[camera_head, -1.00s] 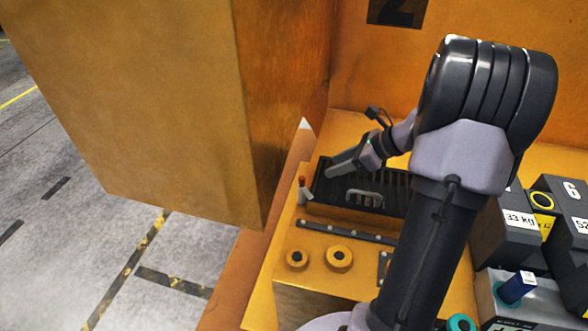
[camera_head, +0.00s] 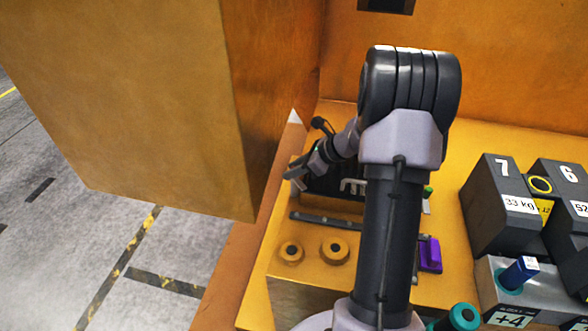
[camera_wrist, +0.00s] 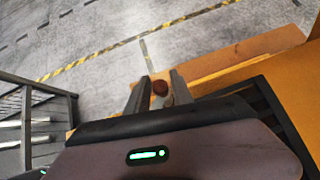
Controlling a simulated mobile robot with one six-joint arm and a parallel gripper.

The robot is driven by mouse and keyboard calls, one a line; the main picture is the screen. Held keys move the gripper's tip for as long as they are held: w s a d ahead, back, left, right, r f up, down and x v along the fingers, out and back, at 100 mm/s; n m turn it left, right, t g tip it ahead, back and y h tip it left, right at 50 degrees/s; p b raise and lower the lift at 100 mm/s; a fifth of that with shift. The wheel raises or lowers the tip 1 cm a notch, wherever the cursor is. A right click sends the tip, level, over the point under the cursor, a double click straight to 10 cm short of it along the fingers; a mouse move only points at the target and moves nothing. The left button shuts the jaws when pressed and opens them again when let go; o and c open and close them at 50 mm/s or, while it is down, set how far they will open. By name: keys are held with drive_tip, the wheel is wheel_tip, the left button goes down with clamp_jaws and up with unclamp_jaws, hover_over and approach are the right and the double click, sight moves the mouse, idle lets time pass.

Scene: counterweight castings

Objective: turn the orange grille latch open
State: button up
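The dark grille (camera_head: 322,187) with its pale handle (camera_head: 353,186) lies partly behind my arm in the head view. It also shows at the left in the wrist view (camera_wrist: 32,128). The latch's reddish-orange knob (camera_wrist: 160,87) stands between my fingertips in the wrist view. My gripper (camera_head: 291,177) is at the grille's left end and hides most of the latch in the head view. In the wrist view my gripper (camera_wrist: 159,90) is open, with one finger on each side of the knob. I cannot tell whether either finger touches it.
A large orange block (camera_head: 150,100) stands close to the left of my gripper. A green-topped piece (camera_head: 428,191) and a purple block (camera_head: 430,254) are right of my arm. Two round bosses (camera_head: 335,250) sit in front. Dark numbered weights (camera_head: 503,200) stand at the right.

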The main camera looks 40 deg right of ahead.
clamp_jaws()
drive_tip(key=shift+b, duration=0.35)
drive_tip(key=m+h+b, duration=0.1)
drive_tip(key=m+b, duration=0.1)
drive_tip(key=m+t+h+b, duration=0.1)
drive_tip(key=shift+f+m+h+b, duration=0.2)
drive_tip(key=shift+m+h+b, duration=0.15)
drive_tip(key=shift+m+h, duration=0.05)
drive_tip(key=m+h+b, duration=0.2)
drive_tip(key=m+b, duration=0.1)
drive_tip(key=shift+r+m+h+b, duration=0.2)
drive_tip(key=shift+m+h+b, duration=0.5)
drive_tip(key=shift+m+h, duration=0.25)
drive_tip(key=shift+o, duration=2.2)
unclamp_jaws()
